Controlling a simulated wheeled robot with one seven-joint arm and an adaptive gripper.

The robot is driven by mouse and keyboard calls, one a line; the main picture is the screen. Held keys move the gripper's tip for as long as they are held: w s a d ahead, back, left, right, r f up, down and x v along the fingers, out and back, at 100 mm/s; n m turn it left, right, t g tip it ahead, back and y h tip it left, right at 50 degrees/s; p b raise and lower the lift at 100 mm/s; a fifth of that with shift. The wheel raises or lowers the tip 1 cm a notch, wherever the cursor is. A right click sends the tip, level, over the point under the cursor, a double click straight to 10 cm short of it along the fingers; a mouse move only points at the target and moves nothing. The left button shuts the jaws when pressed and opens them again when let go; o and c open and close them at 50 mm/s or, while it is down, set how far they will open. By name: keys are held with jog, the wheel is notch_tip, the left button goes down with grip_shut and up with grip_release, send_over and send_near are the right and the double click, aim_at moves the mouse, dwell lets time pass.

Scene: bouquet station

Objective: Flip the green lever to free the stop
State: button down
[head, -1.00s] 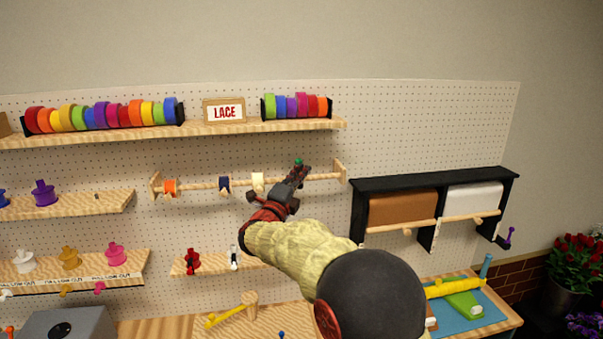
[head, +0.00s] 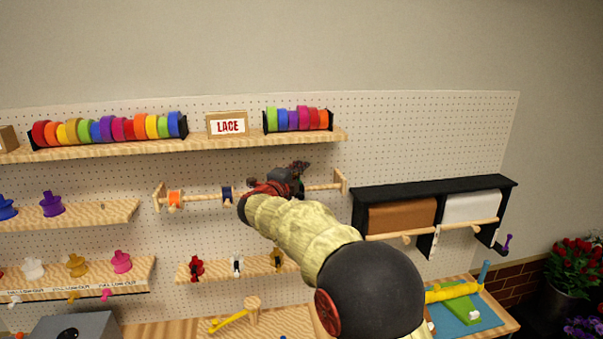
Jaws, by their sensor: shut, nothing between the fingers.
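My gripper (head: 301,168) is in front of the wooden ribbon rod (head: 325,186), near its right part. Its fingers are shut and empty. They point up and away from me. No green lever shows around the gripper now; my gripper and arm cover that stretch of the rod. I cannot tell whether the fingers touch a lever or the stop. An orange spool (head: 175,199) and a dark blue spool (head: 227,194) sit on the rod to the left of my gripper.
A shelf (head: 220,143) with coloured ribbon rolls and a LACE sign (head: 227,125) runs above the rod. A black paper-roll rack (head: 432,188) stands right of the rod. Pegboard between rod and rack is clear.

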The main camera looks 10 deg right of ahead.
jog(key=shift+w+r, duration=0.35)
jog(key=shift+w, duration=0.45)
jog(key=shift+d, duration=0.1)
dwell(1.1)
